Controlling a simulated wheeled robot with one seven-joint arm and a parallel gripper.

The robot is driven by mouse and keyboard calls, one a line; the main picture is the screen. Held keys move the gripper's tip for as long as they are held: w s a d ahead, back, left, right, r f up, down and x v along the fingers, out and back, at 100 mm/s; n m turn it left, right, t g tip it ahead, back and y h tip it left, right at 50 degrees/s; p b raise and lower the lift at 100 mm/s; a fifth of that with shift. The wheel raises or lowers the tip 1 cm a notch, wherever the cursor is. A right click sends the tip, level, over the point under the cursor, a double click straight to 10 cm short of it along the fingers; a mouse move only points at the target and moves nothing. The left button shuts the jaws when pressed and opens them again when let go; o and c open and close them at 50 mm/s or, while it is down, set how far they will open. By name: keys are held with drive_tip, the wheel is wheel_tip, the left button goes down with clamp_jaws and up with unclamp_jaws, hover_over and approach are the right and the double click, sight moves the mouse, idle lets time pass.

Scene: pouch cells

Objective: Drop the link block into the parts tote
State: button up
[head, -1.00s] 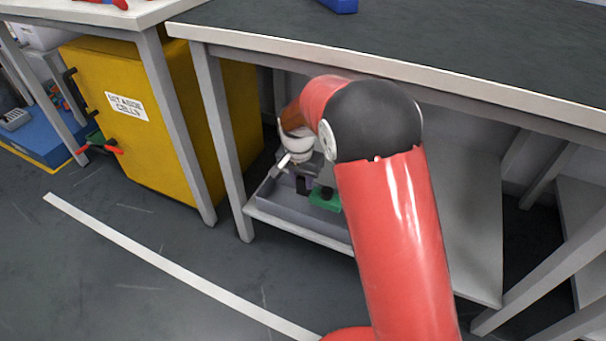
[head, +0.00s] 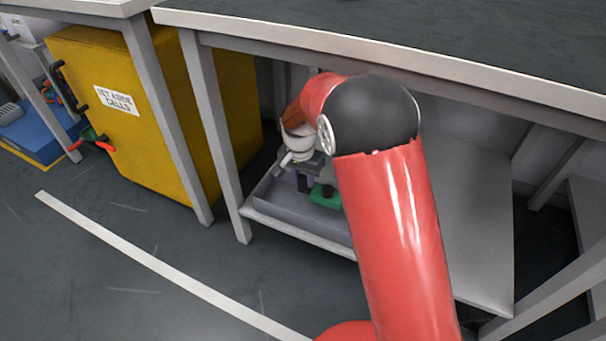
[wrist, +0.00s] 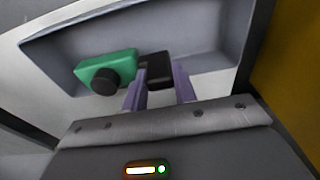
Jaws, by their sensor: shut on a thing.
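My gripper (wrist: 160,88), with purple fingers, is shut on a black block, which I take as the link block (wrist: 156,68). A green piece (wrist: 108,66) with a round black knob sits right beside it in the wrist view; I cannot tell whether the two are joined. The grey parts tote (wrist: 215,40) lies behind and around them in that view. In the head view my gripper (head: 308,184) points down over the tote (head: 283,208), and the green piece (head: 325,197) shows beside it. The gap between the block and the tote floor cannot be judged.
The tote stands on a low shelf (head: 470,240) under a dark-topped bench (head: 400,25). A bench leg (head: 216,135) stands left of it. A yellow cabinet (head: 150,150) labelled for set-aside cells is farther left. The shelf's right part looks clear.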

drive_tip(key=shift+f+b, duration=0.4)
drive_tip(key=shift+f, duration=0.55)
drive_tip(key=o, duration=1.1)
drive_tip(key=r, duration=0.2)
drive_tip(key=r+p, duration=0.1)
drive_tip(key=r, duration=0.2)
drive_tip(key=s+r, duration=0.1)
drive_tip(key=r, duration=0.1)
drive_tip(key=shift+a+r+p, duration=0.15)
drive_tip(key=shift+r+p, duration=0.2)
drive_tip(key=shift+r, duration=0.05)
